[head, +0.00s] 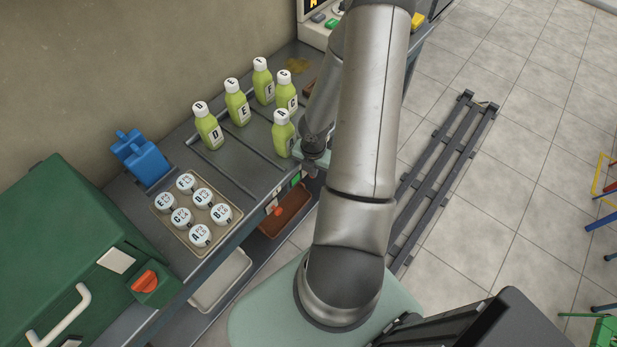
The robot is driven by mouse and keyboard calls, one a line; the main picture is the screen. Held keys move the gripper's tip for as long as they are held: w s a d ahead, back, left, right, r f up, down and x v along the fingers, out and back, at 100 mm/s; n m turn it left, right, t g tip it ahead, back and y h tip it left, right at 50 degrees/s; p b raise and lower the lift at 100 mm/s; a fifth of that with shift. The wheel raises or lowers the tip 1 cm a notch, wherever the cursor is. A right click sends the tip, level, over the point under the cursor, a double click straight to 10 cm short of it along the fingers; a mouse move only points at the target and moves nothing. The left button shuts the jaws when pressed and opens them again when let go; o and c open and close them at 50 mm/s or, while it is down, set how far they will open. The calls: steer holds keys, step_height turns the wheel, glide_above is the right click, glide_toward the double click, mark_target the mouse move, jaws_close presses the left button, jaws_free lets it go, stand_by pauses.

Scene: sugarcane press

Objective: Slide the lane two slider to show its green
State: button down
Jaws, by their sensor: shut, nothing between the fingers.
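Two small slider markers sit on the front edge of the bench, below the lanes. The nearer slider (273,208) shows white and red-orange. The farther slider (295,180) shows green, close to my gripper. Lane numbers are not readable, so I cannot tell which slider is lane two's. My gripper (317,163) is shut and empty at the bench's front edge, just beyond the green marker. My arm hides part of the bench and any slider behind it. I cannot tell whether the fingers touch anything.
Several green juice bottles (237,104) stand in the lanes between thin rails. A tray (180,237) of lettered white caps, a blue holder (142,157) and a green machine (70,260) are at left. A reddish tray (285,212) lies below the edge. Floor rails (445,165) run at right.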

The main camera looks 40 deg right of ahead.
steer(key=shift+a, duration=0.1)
step_height(320, 180, up, 13)
steer(key=s+a+p, duration=0.1)
steer(key=a+p, duration=0.1)
steer(key=p, duration=0.3)
steer(key=shift+s+a, duration=0.2)
steer(key=shift+a, duration=0.1)
